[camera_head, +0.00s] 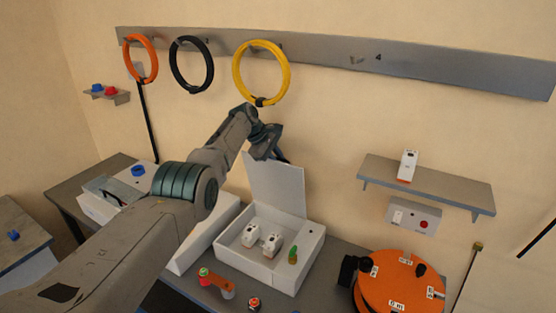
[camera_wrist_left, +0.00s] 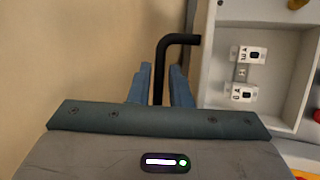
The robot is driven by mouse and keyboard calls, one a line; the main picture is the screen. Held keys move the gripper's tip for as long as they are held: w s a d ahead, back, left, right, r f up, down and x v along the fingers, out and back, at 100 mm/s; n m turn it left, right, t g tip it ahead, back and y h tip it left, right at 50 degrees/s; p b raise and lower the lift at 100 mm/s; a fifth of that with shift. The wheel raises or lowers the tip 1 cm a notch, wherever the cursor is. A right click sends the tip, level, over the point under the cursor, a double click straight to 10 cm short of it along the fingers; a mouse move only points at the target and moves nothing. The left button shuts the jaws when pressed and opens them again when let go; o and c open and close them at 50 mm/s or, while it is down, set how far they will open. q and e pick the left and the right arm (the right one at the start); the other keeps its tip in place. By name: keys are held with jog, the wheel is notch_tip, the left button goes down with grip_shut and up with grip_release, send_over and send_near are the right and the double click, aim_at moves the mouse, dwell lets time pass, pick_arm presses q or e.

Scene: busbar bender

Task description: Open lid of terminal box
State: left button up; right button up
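The terminal box (camera_head: 262,258) is white and sits on the bench. Its lid (camera_head: 277,185) stands upright at the back, so the box is open and the inside shows. My left gripper (camera_head: 284,158) is behind the top edge of the lid. In the left wrist view, a black bent handle (camera_wrist_left: 159,70) reaches from the lid's side and runs between the two blue fingers of my left gripper (camera_wrist_left: 160,68). The fingers are apart, with a gap beside the handle. The box interior (camera_wrist_left: 224,65) lies right of it. My right gripper is not in view.
White modules (camera_head: 250,235) and a green item (camera_head: 293,256) sit in the box. An orange reel (camera_head: 392,285) is at the right. A wall shelf (camera_head: 425,184) is above it. Orange, black and yellow coils (camera_head: 262,72) hang from a wall rail (camera_head: 400,66).

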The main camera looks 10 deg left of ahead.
pick_arm(q)
jog(key=b+v, duration=0.3)
jog(key=v, duration=0.6)
jog(key=shift+a+r, duration=0.2)
jog(key=shift+s+a+r, duration=0.2)
jog(key=shift+a+r, duration=0.05)
jog(key=shift+r, duration=0.3)
